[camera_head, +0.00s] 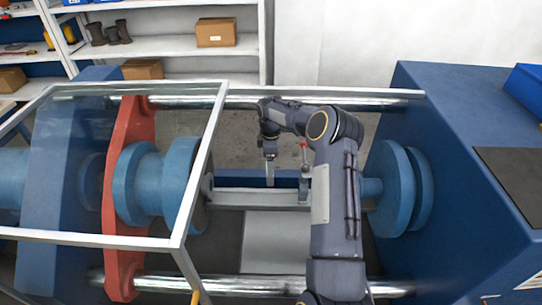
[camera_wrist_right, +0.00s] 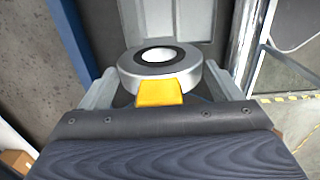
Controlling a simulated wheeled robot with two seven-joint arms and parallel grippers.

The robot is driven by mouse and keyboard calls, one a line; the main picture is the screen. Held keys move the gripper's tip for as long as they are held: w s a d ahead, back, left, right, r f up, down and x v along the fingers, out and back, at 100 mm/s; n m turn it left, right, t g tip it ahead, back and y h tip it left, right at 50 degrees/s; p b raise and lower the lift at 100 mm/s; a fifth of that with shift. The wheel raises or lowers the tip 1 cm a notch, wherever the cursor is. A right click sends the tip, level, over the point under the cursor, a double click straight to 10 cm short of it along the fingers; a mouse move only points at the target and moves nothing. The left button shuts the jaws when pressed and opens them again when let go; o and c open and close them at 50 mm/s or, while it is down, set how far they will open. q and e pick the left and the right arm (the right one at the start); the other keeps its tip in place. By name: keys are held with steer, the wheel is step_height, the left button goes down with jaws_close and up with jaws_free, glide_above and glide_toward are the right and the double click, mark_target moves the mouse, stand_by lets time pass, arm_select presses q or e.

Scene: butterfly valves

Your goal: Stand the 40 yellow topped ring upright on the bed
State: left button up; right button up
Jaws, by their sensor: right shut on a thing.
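The yellow topped ring (camera_wrist_right: 160,72) is a thick silver ring with a dark inner band and a yellow block (camera_wrist_right: 160,92) on its rim. In the right wrist view it sits between the fingers of my right gripper (camera_wrist_right: 165,80), which is shut on it. In the head view my right gripper (camera_head: 270,158) points down above the grey bed (camera_head: 255,198). The ring cannot be made out clearly there, and I cannot tell whether it touches the bed. My left gripper is not in view.
A small fitting with a red top (camera_head: 304,180) stands just right of the gripper. Blue round flanges (camera_head: 395,190) are at right, and a red plate (camera_head: 127,200) and a white-framed guard (camera_head: 205,150) at left. Steel bars (camera_head: 350,97) run behind and in front.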

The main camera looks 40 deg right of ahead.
steer(key=shift+f+b, duration=1.95)
steer(key=shift+f, duration=1.75)
steer(key=shift+d+f+b, duration=0.1)
steer(key=shift+f+b, duration=0.35)
steer(key=shift+b, duration=0.1)
steer(key=shift+s+f+b, duration=0.1)
steer(key=shift+f+b, duration=0.95)
steer(key=shift+f, duration=0.25)
stand_by(0.6)
steer(key=o, duration=0.8)
steer(key=shift+o, duration=0.6)
